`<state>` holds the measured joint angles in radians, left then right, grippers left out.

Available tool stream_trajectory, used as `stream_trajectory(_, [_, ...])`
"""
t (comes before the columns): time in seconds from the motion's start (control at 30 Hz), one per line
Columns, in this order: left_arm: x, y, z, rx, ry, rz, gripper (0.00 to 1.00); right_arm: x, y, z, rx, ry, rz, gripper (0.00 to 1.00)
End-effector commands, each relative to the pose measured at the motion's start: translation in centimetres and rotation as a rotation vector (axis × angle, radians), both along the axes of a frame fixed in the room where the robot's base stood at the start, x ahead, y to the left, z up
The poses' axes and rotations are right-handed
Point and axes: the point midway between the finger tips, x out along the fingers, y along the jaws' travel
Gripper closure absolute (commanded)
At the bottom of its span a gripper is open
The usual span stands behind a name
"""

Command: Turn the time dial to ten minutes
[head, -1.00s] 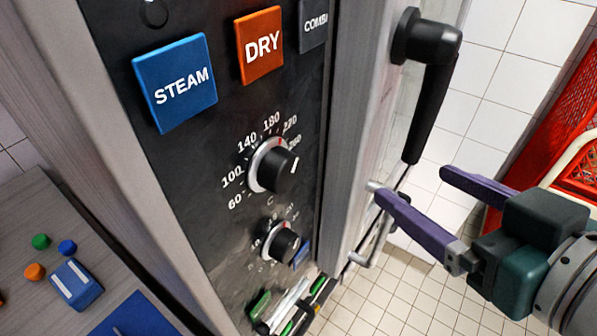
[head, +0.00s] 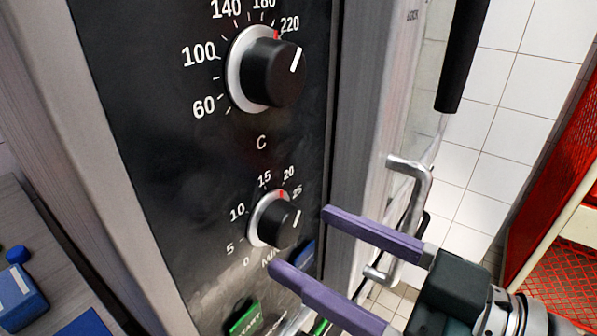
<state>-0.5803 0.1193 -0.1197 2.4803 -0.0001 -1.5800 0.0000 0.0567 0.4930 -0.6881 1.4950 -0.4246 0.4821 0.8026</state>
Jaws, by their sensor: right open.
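The time dial (head: 277,222) is the lower black knob on the oven's dark panel, with a silver ring and a scale marked 0 to 25. Its white pointer line faces up and right, below the 25 mark. A red mark sits on the ring near 20. My right gripper (head: 297,240) is open, with purple fingers reaching in from the right. In the picture one fingertip lies to the right of the dial and the other below it. I cannot tell whether either touches it. My left gripper is not in view.
The larger temperature dial (head: 270,72) sits above. A green start button (head: 245,318) and a blue button (head: 303,258) lie below. A metal handle (head: 418,190) and a black door handle (head: 461,60) stand out at right. A red crate (head: 560,150) is at far right.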

Motion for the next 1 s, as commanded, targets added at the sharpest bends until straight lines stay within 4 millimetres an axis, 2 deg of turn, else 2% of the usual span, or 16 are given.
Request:
stream_trajectory(0.2, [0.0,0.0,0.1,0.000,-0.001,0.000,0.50,1.6,2.2,0.0,0.001,0.001,-0.001,0.14])
stream_trajectory(0.53, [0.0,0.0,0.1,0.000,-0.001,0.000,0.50,1.8,2.5,0.0,-0.001,0.001,-0.001,0.14])
stream_trajectory(1.0, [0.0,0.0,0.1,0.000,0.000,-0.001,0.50,1.8,2.5,0.0,-0.001,0.000,-0.001,0.67])
